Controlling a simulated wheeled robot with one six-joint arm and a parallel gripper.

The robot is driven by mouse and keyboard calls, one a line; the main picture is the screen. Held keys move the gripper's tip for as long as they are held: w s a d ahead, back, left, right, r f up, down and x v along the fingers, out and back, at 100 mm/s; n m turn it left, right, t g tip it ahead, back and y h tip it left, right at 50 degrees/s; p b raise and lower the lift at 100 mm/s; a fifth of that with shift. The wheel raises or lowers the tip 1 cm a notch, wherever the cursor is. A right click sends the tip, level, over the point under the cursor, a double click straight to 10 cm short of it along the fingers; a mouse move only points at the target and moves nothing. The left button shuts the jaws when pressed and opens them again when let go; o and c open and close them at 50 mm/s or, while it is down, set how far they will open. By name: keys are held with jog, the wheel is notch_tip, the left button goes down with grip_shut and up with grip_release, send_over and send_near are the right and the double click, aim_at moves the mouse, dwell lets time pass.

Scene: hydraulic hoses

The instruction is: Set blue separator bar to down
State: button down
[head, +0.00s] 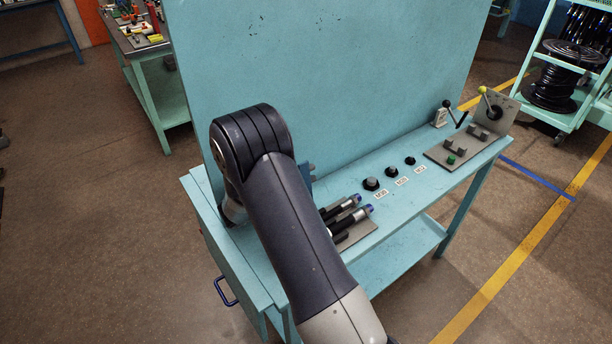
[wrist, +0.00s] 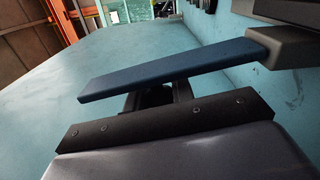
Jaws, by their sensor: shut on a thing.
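The blue separator bar (wrist: 165,70) runs across the wrist view as a long flat bar, slanting up to the right, where its end meets a dark grey block (wrist: 280,46). My gripper (wrist: 152,96) is at the middle of the bar, its dark fingers partly hidden behind it, and it is shut on the bar. In the head view my arm hides the gripper and most of the bar. A small blue piece (head: 307,174) shows just right of my arm, against the panel; I cannot tell if it is the bar.
The turquoise bench (head: 405,205) holds hose ends with blue tips (head: 345,215), several black knobs (head: 392,172), and a plate with a green button (head: 451,159). A lever with a yellow knob (head: 483,90) stands at the right end. A tall panel (head: 330,70) rises behind.

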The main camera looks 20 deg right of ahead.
jog(key=shift+s+f+b, duration=0.15)
jog(key=shift+b, duration=0.5)
jog(key=shift+s+m+b, duration=0.1)
jog(key=shift+m+b, duration=0.2)
jog(key=shift+b, duration=0.15)
jog(key=m+b, duration=0.1)
jog(key=b, duration=0.2)
jog(key=s+m+b, duration=0.1)
jog(key=b, duration=0.2)
jog(key=shift+s+d, duration=0.2)
jog(key=shift+s, duration=0.05)
jog(key=s+m+b, duration=0.1)
jog(key=m+b, duration=0.1)
jog(key=b, duration=0.2)
jog(key=s+m+b, duration=0.1)
jog(key=b, duration=0.3)
jog(key=s+m+b, duration=0.1)
jog(key=m+b, duration=0.1)
jog(key=b, duration=0.2)
jog(key=shift+s+d+m+b, duration=0.3)
jog(key=shift+d, duration=0.05)
jog(key=shift+s+r+m+b, duration=0.25)
jog(key=shift+m+b, duration=0.15)
jog(key=shift+b, duration=0.4)
jog(key=shift+r, duration=0.1)
